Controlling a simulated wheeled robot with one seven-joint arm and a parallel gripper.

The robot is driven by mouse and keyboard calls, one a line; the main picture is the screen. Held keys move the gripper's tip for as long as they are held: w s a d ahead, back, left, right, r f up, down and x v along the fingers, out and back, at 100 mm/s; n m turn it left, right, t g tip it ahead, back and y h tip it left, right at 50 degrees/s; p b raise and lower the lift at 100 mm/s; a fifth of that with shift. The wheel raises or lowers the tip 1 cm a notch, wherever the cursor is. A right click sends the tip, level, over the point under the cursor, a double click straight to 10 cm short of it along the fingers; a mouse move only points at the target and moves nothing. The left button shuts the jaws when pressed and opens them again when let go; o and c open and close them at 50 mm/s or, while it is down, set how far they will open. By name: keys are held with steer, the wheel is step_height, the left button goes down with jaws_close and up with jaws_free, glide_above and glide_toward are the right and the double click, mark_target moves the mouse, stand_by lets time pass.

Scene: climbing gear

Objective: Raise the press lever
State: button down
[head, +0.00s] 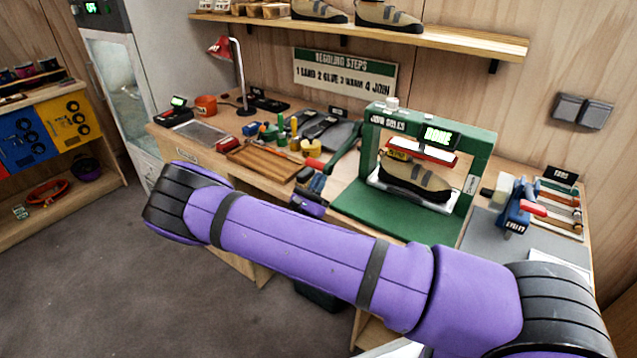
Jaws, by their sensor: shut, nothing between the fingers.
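The green press (482,150) stands on the workbench, its small screen reading DONE. Its lever (343,152) is a green bar on the left side. It slopes down and left from the frame to a red grip (315,163). A dark shoe with a tan upper (418,180) sits in the press under a red pressing plate (425,153). My gripper (314,182) is shut and empty, just below the red grip. I cannot tell whether it touches the grip. My purple forearm crosses the foreground and hides part of the bench front.
A wooden tray (262,163), glue pots and tools lie left of the press. A blue clamp-like tool with a red handle (517,208) and a rack of rollers (562,205) stand to the right. A shelf (440,36) with shoes hangs above.

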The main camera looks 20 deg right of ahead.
steer(key=shift+r, duration=0.15)
step_height(320, 180, up, 15)
steer(key=g+y, duration=0.5)
steer(key=y, duration=0.1)
steer(key=w+d+r+g+y, duration=0.1)
steer(key=w+d+r+y, duration=0.1)
steer(key=r, duration=0.3)
steer(key=w+d+r+g+y, duration=0.2)
steer(key=d+r+y, duration=0.1)
steer(key=d+r, duration=0.1)
steer(key=shift+w+d+r, duration=0.35)
steer(key=shift+w+r, duration=0.05)
steer(key=shift+r, duration=0.5)
